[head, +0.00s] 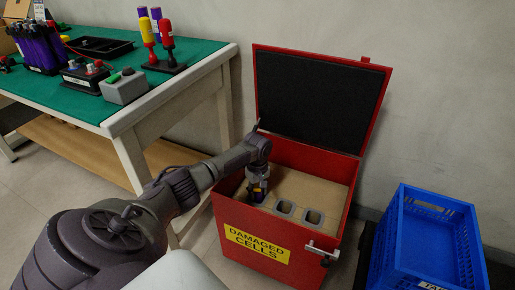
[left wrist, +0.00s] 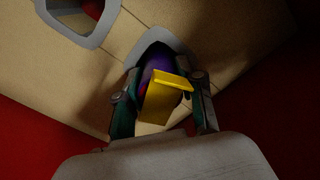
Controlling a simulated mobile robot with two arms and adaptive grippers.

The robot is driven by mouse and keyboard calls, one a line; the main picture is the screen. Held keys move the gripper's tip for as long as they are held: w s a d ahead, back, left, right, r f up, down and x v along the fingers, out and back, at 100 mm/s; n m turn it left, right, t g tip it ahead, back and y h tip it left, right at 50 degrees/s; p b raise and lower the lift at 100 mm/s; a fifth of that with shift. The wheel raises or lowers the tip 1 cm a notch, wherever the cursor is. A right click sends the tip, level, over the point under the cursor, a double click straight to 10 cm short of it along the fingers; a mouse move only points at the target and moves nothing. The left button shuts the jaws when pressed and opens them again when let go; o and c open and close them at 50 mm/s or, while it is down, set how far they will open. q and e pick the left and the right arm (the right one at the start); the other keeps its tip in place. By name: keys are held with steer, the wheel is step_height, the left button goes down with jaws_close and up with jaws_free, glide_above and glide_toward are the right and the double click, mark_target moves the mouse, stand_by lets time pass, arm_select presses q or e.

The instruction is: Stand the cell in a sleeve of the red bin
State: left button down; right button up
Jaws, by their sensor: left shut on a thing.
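The red bin (head: 222,222) stands open, with a "DAMAGED CELLS" label and a tan bed inside. Two grey sleeves, a middle one (head: 284,208) and a right one (head: 312,217), show empty in the head view. My left gripper (head: 258,193) is inside the bin at its left side. In the left wrist view it is shut on the purple cell (left wrist: 157,63), which has a yellow piece (left wrist: 163,98) on it. The cell's far end is at the opening of a grey sleeve (left wrist: 160,37); how deep it sits is hidden. My right gripper is out of view.
The bin's lid (head: 318,95) stands raised at the back. A blue crate (head: 425,240) is on the floor to the right. A green-topped bench (head: 190,52) at left holds purple cells (head: 38,48), a grey button box (head: 124,87) and screwdrivers in a stand.

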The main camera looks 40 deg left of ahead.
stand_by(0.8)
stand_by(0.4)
arm_select(q)
steer(key=c, duration=0.7)
jaws_free()
steer(key=shift+f, duration=0.1)
steer(key=o, duration=0.4)
steer(key=shift+o, duration=0.3)
steer(key=shift+o, duration=1.2)
